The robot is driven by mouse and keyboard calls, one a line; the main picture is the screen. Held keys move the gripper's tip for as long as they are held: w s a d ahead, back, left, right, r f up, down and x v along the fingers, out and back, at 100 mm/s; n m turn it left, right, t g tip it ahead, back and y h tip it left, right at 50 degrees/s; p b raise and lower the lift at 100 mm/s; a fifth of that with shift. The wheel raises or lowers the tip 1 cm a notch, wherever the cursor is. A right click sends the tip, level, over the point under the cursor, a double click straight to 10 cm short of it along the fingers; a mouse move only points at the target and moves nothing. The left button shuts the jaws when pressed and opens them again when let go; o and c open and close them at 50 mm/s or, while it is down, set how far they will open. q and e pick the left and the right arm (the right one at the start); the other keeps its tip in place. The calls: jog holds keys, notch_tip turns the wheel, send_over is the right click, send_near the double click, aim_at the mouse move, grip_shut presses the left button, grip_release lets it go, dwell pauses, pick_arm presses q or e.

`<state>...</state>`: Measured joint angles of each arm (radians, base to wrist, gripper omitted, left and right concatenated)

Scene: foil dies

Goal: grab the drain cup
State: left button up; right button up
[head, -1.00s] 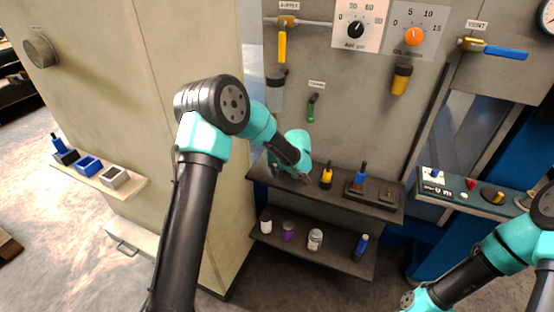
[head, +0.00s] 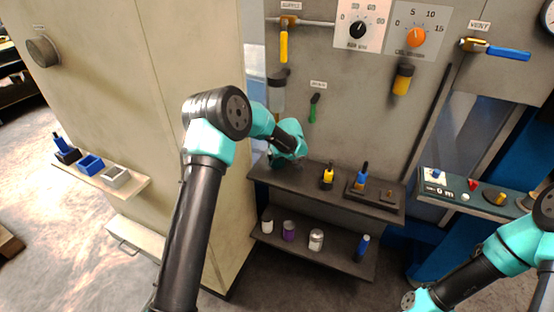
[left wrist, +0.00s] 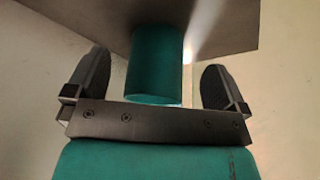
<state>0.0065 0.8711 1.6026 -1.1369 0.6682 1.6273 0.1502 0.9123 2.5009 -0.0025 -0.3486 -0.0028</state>
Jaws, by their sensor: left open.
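In the left wrist view a teal cylinder (left wrist: 157,62), which looks like the drain cup, sits between the fingers with one end against a flat grey-brown surface. My left gripper (left wrist: 158,66) is open, with one dark finger on each side of the cylinder and a visible gap on both sides. In the head view my left gripper (head: 287,158) is at the left end of the upper shelf. My own wrist hides its fingers there, and I cannot clearly pick out the cup. My right arm shows at the lower right, but its gripper is out of the picture.
The dark upper shelf (head: 312,187) holds a yellow-and-black item (head: 327,177) and a blue-handled tool (head: 361,175). Several small containers stand on the lower shelf (head: 333,256). A clear bowl (head: 277,97) hangs on the panel above. A tall beige cabinet (head: 180,90) stands at left.

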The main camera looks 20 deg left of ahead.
pick_arm(q)
jog(key=w+a, duration=0.3)
jog(key=shift+w+a+f, duration=0.2)
jog(key=shift+w+f, duration=0.1)
jog(key=shift+f, duration=0.3)
jog(key=shift+c, duration=0.2)
jog(key=c, duration=1.1)
jog(key=shift+o, duration=0.2)
jog(key=shift+r, duration=0.1)
